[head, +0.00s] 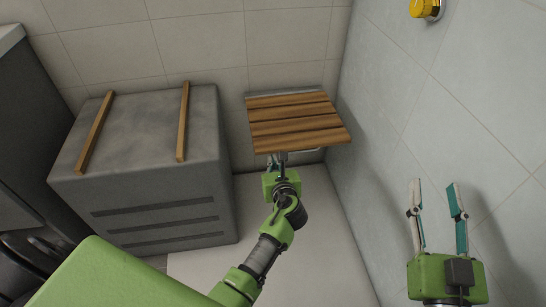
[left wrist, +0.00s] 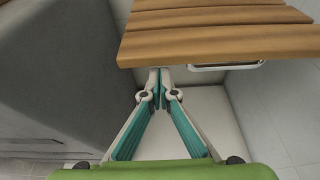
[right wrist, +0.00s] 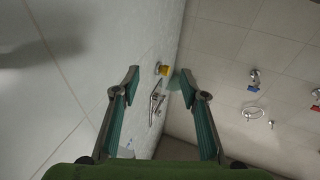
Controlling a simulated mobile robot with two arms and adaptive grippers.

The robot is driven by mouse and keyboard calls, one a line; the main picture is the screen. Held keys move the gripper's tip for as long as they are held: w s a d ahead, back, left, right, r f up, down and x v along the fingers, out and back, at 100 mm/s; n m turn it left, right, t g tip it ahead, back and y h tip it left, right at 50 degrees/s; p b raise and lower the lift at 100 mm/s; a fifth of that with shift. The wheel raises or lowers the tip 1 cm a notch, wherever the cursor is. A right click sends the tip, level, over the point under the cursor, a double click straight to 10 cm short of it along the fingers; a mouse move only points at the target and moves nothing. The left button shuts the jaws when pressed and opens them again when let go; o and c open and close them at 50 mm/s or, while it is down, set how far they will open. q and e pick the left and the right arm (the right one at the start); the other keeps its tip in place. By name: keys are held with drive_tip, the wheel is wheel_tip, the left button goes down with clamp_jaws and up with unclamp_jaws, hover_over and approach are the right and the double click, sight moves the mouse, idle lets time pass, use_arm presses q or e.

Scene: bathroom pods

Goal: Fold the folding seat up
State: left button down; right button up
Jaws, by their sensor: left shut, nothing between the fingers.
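The folding seat (head: 297,122) has brown wooden slats and is mounted on the back wall at the corner. It is folded down, roughly level. In the left wrist view the seat (left wrist: 220,42) spans the top right, with a light metal bar (left wrist: 225,67) under its front edge. My left gripper (head: 278,158) is at the front edge of the seat, low and partly hidden by it. In the left wrist view its fingertips (left wrist: 160,70) are together and empty, just below the edge; contact is unclear. My right gripper (head: 434,184) is open and empty, near the right wall.
A grey block (head: 140,150) with two wooden strips on top stands left of the seat. The tiled right wall (head: 440,110) is close to the seat's right side. A yellow knob (head: 425,9) is on that wall. The pale floor below the seat is clear.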

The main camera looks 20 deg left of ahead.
drive_tip(key=shift+r, duration=0.85)
